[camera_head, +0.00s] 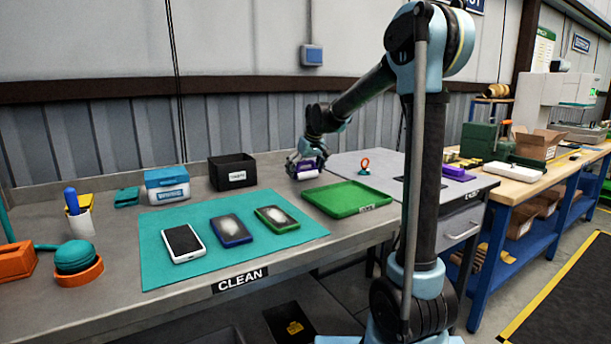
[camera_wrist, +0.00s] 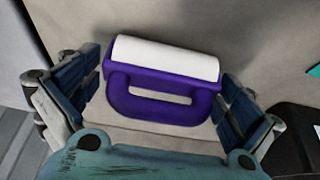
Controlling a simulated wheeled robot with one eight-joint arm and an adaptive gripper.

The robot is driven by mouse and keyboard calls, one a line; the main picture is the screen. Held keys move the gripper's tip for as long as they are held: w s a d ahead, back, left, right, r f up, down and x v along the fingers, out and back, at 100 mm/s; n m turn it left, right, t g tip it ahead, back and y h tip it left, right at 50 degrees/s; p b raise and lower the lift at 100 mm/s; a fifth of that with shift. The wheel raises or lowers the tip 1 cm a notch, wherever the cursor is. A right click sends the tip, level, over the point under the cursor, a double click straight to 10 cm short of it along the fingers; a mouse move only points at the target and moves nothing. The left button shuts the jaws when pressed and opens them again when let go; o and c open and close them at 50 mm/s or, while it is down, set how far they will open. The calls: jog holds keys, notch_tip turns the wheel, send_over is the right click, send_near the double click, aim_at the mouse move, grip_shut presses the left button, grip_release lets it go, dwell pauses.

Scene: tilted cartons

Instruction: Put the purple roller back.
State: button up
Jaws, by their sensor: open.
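The purple roller (camera_wrist: 163,88) has a white cylinder and a purple looped handle. In the wrist view it lies on the grey bench top between my gripper's spread fingers, with a gap to each finger. My gripper (camera_wrist: 165,95) is open around it. In the head view my gripper (camera_head: 304,164) is low at the back of the bench, and the purple roller (camera_head: 307,170) shows partly behind and below the fingers. I cannot tell from the head view whether any finger touches it.
A black box (camera_head: 232,172) stands left of my gripper. A green tray (camera_head: 347,198) lies in front to the right. A teal mat (camera_head: 190,262) holds several phone-like devices. An orange ring tool (camera_head: 365,165) stands on the right-hand surface. Bare bench lies between box and tray.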

jog(key=v, duration=1.1)
jog(key=shift+s+r, duration=0.15)
jog(key=shift+r, duration=0.15)
jog(key=shift+s+d, duration=0.1)
jog(key=shift+d, duration=0.05)
